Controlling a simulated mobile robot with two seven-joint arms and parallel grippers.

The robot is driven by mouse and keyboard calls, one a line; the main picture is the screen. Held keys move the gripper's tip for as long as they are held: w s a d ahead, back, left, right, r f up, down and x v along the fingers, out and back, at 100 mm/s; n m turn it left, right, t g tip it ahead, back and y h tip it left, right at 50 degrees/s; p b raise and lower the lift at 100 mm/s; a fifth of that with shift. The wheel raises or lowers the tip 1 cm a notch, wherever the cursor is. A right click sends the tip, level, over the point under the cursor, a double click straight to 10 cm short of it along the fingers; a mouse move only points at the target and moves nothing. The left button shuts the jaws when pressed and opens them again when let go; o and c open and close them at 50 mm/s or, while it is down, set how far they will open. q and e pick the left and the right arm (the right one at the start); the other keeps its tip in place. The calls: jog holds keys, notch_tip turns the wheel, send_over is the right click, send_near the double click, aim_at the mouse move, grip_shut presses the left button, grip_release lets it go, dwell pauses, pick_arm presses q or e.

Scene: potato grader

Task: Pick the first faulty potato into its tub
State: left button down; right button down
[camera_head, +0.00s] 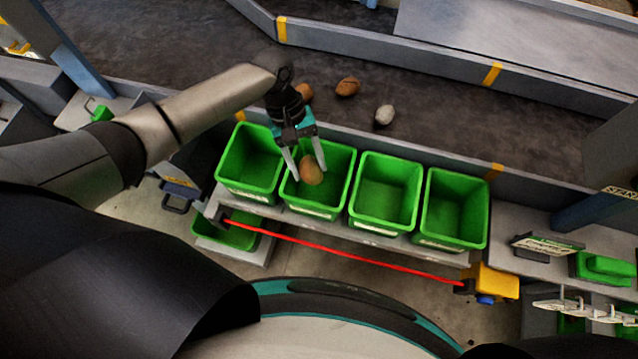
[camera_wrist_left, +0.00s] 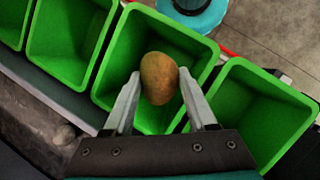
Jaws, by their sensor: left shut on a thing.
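My left gripper (camera_head: 305,165) is shut on a brown potato (camera_head: 312,173) and holds it over the second green tub from the left (camera_head: 333,207) in the head view. In the left wrist view the potato (camera_wrist_left: 159,77) sits between the two fingers of the gripper (camera_wrist_left: 160,95), with the tub (camera_wrist_left: 205,50) behind and below it. The potato looks brown and plain; I cannot make out a fault on it. The other tubs, the leftmost (camera_head: 232,158), the third (camera_head: 366,225) and the rightmost (camera_head: 450,243), look empty. My right gripper is not in view.
On the dark belt (camera_head: 440,120) lie a brown potato (camera_head: 347,87), another partly behind my gripper (camera_head: 305,92), and a pale grey lump (camera_head: 384,115). A grey belt wall (camera_head: 400,148) runs behind the tubs. A red line (camera_head: 350,249) crosses in front of the tub shelf.

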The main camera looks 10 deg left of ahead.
pick_arm(q)
jog(key=shift+c, duration=0.6)
grip_release()
jog(key=p+v, duration=0.1)
jog(key=v, duration=1.4)
jog(key=shift+p, duration=0.35)
jog(key=shift+a, duration=0.1)
